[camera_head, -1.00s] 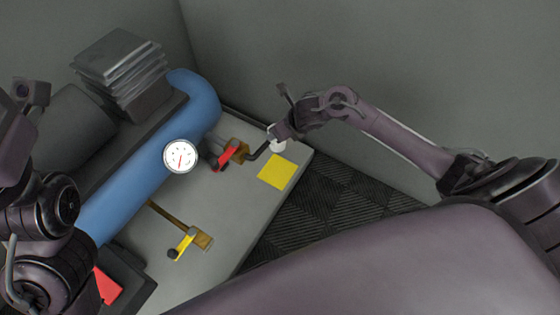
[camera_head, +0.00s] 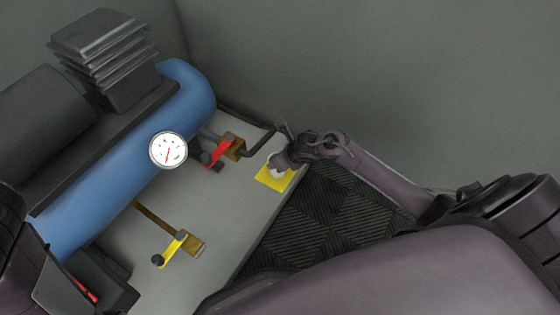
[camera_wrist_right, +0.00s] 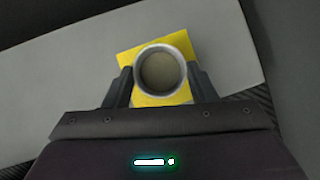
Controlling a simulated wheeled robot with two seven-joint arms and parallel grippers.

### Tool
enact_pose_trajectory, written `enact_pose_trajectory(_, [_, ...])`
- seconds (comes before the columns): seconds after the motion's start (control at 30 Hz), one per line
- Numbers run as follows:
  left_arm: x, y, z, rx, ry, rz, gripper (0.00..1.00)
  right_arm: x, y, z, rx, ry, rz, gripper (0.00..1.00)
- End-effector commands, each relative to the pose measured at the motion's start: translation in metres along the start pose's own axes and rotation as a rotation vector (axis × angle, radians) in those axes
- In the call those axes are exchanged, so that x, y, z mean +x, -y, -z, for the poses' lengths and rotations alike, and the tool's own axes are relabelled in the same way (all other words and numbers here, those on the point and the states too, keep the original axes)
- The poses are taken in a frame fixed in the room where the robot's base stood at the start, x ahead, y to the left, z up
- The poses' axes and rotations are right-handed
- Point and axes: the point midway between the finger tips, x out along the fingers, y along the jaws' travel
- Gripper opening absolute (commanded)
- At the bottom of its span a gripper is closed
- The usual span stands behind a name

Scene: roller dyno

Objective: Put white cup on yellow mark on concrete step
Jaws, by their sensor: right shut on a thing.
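The white cup (camera_wrist_right: 161,73) is seen from above in the right wrist view, upright, with its opening towards the camera. My right gripper (camera_wrist_right: 160,88) is shut on it, one finger on each side. The yellow mark (camera_wrist_right: 128,63) lies behind the cup on the concrete step (camera_wrist_right: 60,78). In the head view the cup (camera_head: 277,172) is over the yellow mark (camera_head: 268,180), partly hidden by my right gripper (camera_head: 280,164). I cannot tell whether its base touches the mark. My left arm shows at the lower left edge, but its gripper is not visible.
A blue tank (camera_head: 130,165) with a white gauge (camera_head: 168,150) lies along the step. A red-handled valve (camera_head: 217,153) is left of the mark, and a yellow-handled valve (camera_head: 172,249) is nearer. Dark patterned floor (camera_head: 310,215) lies to the right.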

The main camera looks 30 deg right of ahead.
Motion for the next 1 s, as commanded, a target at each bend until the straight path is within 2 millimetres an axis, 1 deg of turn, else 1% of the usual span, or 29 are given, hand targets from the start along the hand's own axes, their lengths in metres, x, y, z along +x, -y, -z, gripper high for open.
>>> enact_pose_trajectory(0.17, [0.001, 0.0, 0.0, 0.0, 0.001, 0.0, 0.36, -0.001, 0.0, -0.001, 0.0, 0.0, 0.0, 0.19])
enact_pose_trajectory(0.3, [-0.001, 0.001, 0.002, 0.004, -0.004, 0.002, 0.36, 0.003, 0.0, 0.002, 0.0, 0.0, 0.0, 0.19])
enact_pose_trajectory(0.33, [0.001, 0.001, 0.002, 0.005, -0.005, 0.002, 0.36, 0.002, 0.0, 0.001, 0.001, 0.0, 0.0, 0.56])
enact_pose_trajectory(0.47, [0.001, 0.001, 0.002, 0.005, -0.003, 0.002, 0.36, 0.002, 0.0, 0.001, 0.001, 0.0, 0.0, 0.73])
enact_pose_trajectory(0.73, [0.002, 0.001, 0.002, 0.005, -0.004, 0.002, 0.36, 0.001, 0.0, 0.001, 0.001, 0.0, -0.001, 0.74])
enact_pose_trajectory(0.83, [0.006, 0.002, 0.001, 0.003, -0.008, 0.0, 0.36, -0.003, 0.0, -0.002, 0.001, 0.0, -0.001, 0.74])
enact_pose_trajectory(0.9, [0.007, 0.0, -0.002, -0.006, -0.003, -0.003, 0.36, -0.013, 0.001, -0.002, -0.001, -0.001, 0.001, 0.74])
enact_pose_trajectory(0.97, [0.001, -0.005, -0.011, -0.025, 0.028, -0.01, 0.36, -0.025, 0.001, -0.003, -0.004, -0.001, 0.002, 0.74])
enact_pose_trajectory(1.0, [0.0, -0.006, -0.014, -0.033, 0.037, -0.013, 0.36, -0.034, 0.001, -0.003, -0.004, -0.001, 0.002, 0.74])
